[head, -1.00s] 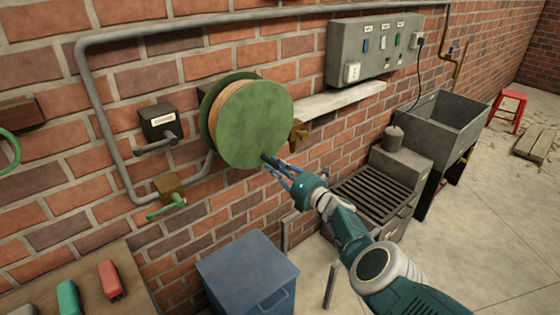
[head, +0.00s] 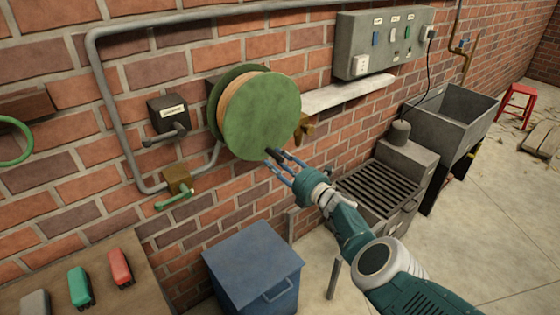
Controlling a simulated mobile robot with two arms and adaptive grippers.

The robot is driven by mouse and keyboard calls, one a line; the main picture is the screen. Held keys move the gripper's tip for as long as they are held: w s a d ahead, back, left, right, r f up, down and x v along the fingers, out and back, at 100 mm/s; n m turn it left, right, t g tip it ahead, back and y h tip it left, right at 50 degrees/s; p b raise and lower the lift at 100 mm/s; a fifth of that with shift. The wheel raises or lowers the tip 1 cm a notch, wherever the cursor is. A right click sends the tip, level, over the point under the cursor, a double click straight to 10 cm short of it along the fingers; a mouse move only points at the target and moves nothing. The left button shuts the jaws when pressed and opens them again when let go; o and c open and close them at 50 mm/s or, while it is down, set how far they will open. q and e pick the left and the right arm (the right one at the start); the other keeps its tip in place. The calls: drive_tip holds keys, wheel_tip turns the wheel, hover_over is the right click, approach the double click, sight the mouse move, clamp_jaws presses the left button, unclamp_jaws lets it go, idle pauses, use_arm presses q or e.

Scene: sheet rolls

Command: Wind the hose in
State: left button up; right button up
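The hose reel has a round green front disc (head: 262,116) and is mounted on the brick wall. A tan band (head: 226,97) shows between its front and rear discs; I cannot tell whether it is wound hose or the drum. My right gripper (head: 279,155) is at the lower right edge of the front disc. My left gripper is out of view.
A grey pipe (head: 112,105) runs along the wall to a brass valve (head: 177,180). A blue bin (head: 252,262) stands below the reel. A pale shelf (head: 348,92), a switch panel (head: 385,45) and a sink (head: 450,115) are to the right.

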drive_tip(key=shift+d, duration=0.2)
drive_tip(key=shift+s+d+f, duration=0.15)
drive_tip(key=shift+s+d, duration=0.2)
drive_tip(key=shift+d, duration=0.1)
drive_tip(key=v, duration=0.6)
drive_tip(key=shift+s+a+r, duration=0.2)
drive_tip(key=shift+s+r, duration=0.05)
